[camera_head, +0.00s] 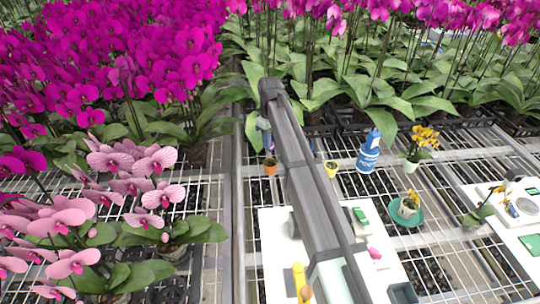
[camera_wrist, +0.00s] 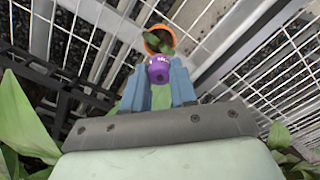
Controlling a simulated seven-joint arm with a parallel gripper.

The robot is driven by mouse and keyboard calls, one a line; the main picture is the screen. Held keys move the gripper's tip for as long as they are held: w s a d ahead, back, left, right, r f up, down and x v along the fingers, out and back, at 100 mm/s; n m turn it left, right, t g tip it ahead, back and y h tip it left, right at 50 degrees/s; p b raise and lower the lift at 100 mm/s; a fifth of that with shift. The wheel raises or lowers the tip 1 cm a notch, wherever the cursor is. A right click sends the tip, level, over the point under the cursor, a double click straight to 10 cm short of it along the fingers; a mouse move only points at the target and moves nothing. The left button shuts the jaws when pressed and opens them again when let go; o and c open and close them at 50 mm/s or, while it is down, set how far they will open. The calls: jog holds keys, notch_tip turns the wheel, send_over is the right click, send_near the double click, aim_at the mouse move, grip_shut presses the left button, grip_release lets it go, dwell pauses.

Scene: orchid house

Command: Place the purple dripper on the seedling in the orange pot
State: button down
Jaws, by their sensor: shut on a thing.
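The purple dripper (camera_wrist: 158,70) sits between the blue-grey fingers of my gripper (camera_wrist: 158,78) in the wrist view, and the gripper is shut on it. Just beyond it is the orange pot (camera_wrist: 146,44), with a small green seedling (camera_wrist: 162,37) inside. The dripper overlaps the near side of the pot in this view; I cannot tell whether it touches the seedling. In the head view the orange pot (camera_head: 270,168) stands on the wire bench, left of my arm, with my gripper (camera_head: 265,141) just above it. The dripper is hardly visible there.
A yellow pot (camera_head: 330,169) and a blue bottle (camera_head: 368,152) stand right of my arm. A white board (camera_head: 378,255) with small items lies in front. Pink orchids (camera_head: 130,185) crowd the left; a metal rail (camera_head: 236,200) runs beside the pot.

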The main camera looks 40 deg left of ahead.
aim_at(270, 151)
jog(key=shift+f, duration=3.15)
jog(key=c, duration=0.9)
grip_release()
jog(key=shift+f, duration=0.1)
notch_tip(270, 151, up, 12)
jog(key=shift+r, duration=0.15)
